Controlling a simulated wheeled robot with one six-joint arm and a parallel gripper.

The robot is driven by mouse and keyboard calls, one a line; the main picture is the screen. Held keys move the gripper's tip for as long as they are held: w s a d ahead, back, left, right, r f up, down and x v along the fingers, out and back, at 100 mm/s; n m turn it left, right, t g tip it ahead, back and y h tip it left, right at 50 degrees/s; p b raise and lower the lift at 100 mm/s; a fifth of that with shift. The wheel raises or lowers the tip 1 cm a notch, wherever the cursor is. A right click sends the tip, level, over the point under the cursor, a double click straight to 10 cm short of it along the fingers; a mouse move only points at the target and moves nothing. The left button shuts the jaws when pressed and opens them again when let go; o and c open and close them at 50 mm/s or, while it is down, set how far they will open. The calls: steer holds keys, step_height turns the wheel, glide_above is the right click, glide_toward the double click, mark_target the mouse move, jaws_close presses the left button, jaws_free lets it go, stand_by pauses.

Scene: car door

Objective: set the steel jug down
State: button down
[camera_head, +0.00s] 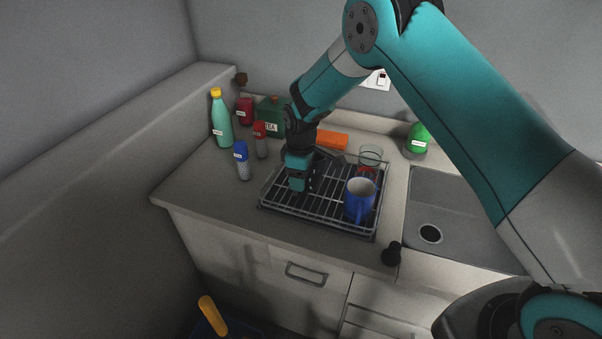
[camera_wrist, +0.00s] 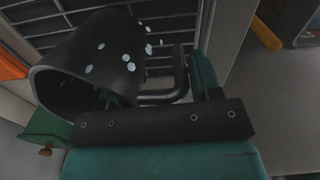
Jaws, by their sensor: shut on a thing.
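The steel jug (camera_wrist: 112,62) is a dark grey cylinder with pale drops on its side and a bar handle (camera_wrist: 178,82). In the wrist view its open rim faces the lower left. My gripper (camera_head: 300,180) is shut on the jug; its point in the wrist view is (camera_wrist: 128,105). In the head view the gripper is over the left part of the wire dish rack (camera_head: 291,207) and hides most of the jug. The rack's bars show behind the jug in the wrist view. I cannot tell whether the jug touches them.
A blue mug (camera_head: 358,203) and a clear glass (camera_head: 370,156) stand at the rack's right. Left and behind are a blue-capped shaker (camera_head: 242,163), a red-capped shaker (camera_head: 261,142), a green bottle (camera_head: 221,122) and a tea box (camera_head: 271,114). The sink (camera_head: 450,210) is right.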

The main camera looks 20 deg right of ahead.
steer(key=shift+f, duration=0.25)
steer(key=shift+c, duration=1.5)
jaws_free()
steer(key=shift+r, duration=0.15)
